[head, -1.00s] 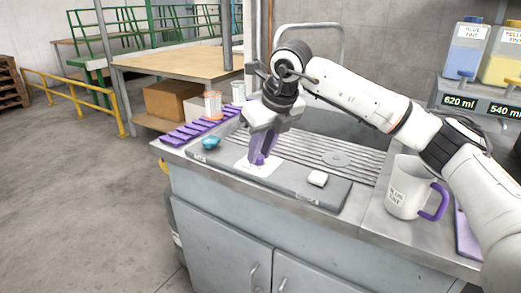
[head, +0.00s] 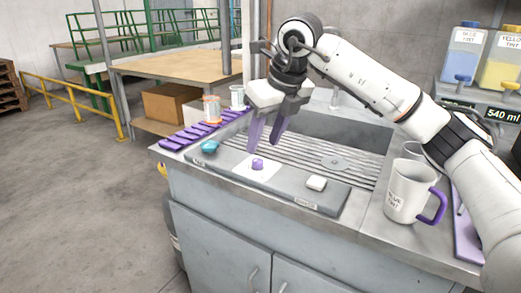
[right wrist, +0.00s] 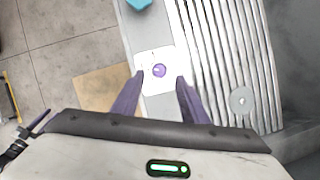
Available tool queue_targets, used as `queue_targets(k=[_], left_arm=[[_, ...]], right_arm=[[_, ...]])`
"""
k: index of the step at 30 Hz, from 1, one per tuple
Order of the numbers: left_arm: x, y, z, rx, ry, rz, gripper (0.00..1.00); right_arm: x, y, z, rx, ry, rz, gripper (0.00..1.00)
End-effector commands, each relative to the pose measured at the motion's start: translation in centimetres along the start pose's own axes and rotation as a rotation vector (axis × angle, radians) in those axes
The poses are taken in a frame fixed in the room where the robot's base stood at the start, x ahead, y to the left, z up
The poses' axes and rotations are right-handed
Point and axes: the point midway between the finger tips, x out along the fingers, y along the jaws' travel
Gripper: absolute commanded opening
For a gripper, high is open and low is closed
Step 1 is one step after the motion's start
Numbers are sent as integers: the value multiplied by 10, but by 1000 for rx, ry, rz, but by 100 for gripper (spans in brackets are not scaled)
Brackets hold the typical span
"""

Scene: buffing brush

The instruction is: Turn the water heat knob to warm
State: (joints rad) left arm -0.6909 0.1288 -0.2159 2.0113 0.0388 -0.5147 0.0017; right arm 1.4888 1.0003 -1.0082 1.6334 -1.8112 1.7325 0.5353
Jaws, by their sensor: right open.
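The purple knob (head: 257,164) stands on a white plate (head: 246,171) set on the grey front ledge of the sink. My right gripper (head: 264,144) is open and empty, above the knob and apart from it. In the right wrist view the knob (right wrist: 159,70) lies just beyond and between the two purple fingertips (right wrist: 160,76). The markings around the knob are too small to read. My left gripper is not in view.
A teal object (head: 210,146) and a white block (head: 316,183) lie on the ledge either side of the knob. A white mug (head: 408,190) stands at right. A ribbed drainboard (head: 300,152) and a purple slatted strip (head: 195,134) are nearby.

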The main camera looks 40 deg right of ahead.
Motion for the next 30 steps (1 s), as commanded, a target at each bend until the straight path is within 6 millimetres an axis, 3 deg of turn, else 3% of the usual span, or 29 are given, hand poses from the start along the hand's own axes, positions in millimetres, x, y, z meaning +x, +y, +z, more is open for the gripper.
queue_targets(k=[3,9,30], left_arm=[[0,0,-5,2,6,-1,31],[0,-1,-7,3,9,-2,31],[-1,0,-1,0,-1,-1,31]], right_arm=[[-23,0,1,0,-3,0,40],[-42,0,0,-1,0,0,40],[-45,0,0,-1,1,0,40]])
